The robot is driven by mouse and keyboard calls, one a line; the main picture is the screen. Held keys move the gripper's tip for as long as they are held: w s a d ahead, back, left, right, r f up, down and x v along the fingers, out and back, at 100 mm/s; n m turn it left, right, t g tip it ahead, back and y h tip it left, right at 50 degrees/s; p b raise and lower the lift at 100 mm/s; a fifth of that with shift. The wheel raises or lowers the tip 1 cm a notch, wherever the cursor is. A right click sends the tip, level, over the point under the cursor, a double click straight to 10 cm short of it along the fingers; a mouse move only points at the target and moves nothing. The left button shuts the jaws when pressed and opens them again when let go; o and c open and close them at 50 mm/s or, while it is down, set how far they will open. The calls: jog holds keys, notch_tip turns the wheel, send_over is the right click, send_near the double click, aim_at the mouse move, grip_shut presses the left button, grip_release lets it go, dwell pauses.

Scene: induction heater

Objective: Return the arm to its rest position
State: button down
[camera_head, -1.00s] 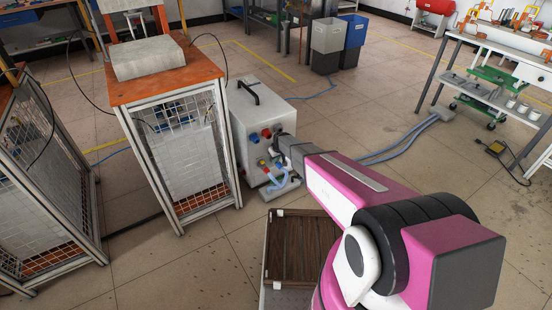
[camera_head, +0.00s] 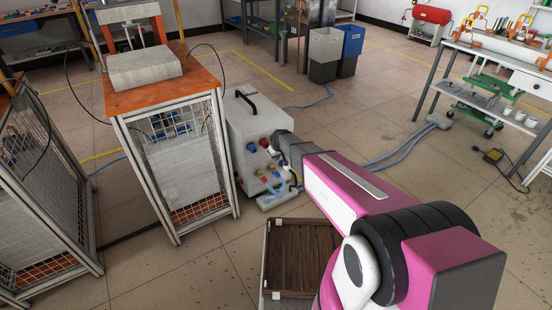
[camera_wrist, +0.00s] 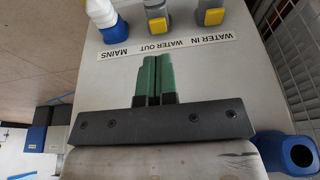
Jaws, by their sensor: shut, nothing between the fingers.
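My arm (camera_head: 350,190), pink and white with black joints, reaches forward from the lower right of the head view toward the grey induction heater box (camera_head: 240,125). My gripper (camera_wrist: 154,80) shows in the wrist view with its two green fingers side by side, shut and empty. It is in front of the heater's panel (camera_wrist: 100,75), which bears the labels WATER IN, WATER OUT and MAINS. In the head view the fingertips are hidden behind or blended with the arm's end near the panel. I cannot tell the exact gap to the panel.
Yellow connectors (camera_wrist: 157,18) and a white-blue plug (camera_wrist: 103,18) sit close past the fingers. A blue socket (camera_wrist: 300,153) is at lower right. A wire-sided cart (camera_head: 175,150) stands left of the heater, a brown slatted crate (camera_head: 300,255) below my arm. Open floor lies to the right.

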jog(key=s+d+r+m+g, duration=0.1)
jog(key=s+d+r+m, duration=0.1)
jog(key=s+d+r, duration=0.5)
jog(key=s+d+r+m+g+h, duration=0.1)
jog(key=s+d+r+m, duration=0.1)
jog(key=s+d+r, duration=0.5)
jog(key=s+d+r+m+h, duration=0.1)
jog(key=s+d+r, duration=0.6)
jog(key=s, duration=1)
jog(key=shift+d+r+m+g, duration=0.4)
jog(key=shift+d+m, duration=0.5)
jog(key=shift+d, duration=0.15)
jog(key=c, duration=1.8)
grip_release()
jog(key=shift+f, duration=0.1)
